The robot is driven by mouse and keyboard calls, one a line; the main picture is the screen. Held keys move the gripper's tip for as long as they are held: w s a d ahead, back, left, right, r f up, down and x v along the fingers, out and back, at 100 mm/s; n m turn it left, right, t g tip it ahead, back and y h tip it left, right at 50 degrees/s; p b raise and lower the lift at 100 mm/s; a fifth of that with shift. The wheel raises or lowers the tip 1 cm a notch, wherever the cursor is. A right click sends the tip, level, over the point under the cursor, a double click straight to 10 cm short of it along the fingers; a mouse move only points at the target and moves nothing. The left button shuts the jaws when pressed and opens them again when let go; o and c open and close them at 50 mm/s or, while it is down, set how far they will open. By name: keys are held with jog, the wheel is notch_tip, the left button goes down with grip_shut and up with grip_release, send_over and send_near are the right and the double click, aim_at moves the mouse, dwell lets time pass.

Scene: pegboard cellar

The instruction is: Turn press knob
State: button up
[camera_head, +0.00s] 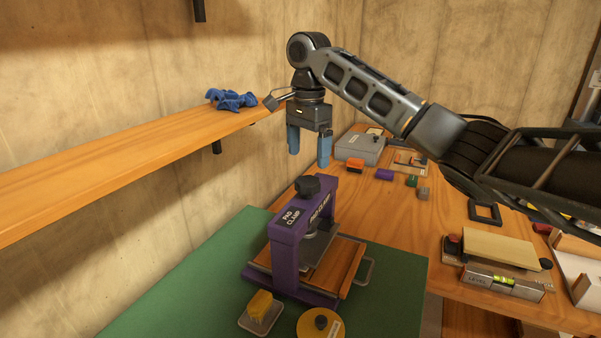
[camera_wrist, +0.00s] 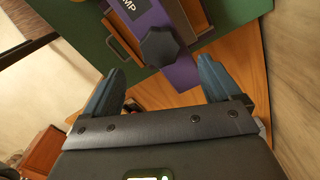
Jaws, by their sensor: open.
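The press is a purple frame (camera_head: 285,250) labelled "PAD CLAMP", standing on a green mat (camera_head: 395,295). Its dark lobed knob (camera_head: 307,186) sits on top of the frame. In the wrist view the knob (camera_wrist: 161,46) shows ahead of the fingers, a little above the gap between them. My gripper (camera_head: 308,157) points down with its blue fingers apart and empty. In the head view it hangs above the knob, not touching it. The wrist view shows both fingers (camera_wrist: 160,80) spread. A grey plate and wooden drawer-like base (camera_head: 335,268) lie under the press frame.
A wooden wall shelf (camera_head: 120,157) with blue crumpled items (camera_head: 231,99) is left of my gripper. A yellow brush (camera_head: 262,306) and a yellow disc (camera_head: 312,324) lie before the press. A grey box (camera_head: 360,147) stands behind. A level (camera_head: 503,281) is at right.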

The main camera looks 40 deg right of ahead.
aim_at(308, 180)
notch_tip(308, 180, down, 7)
jog(key=shift+f, duration=0.15)
jog(key=shift+c, duration=0.5)
jog(key=c, duration=1)
jog(key=shift+o, duration=0.2)
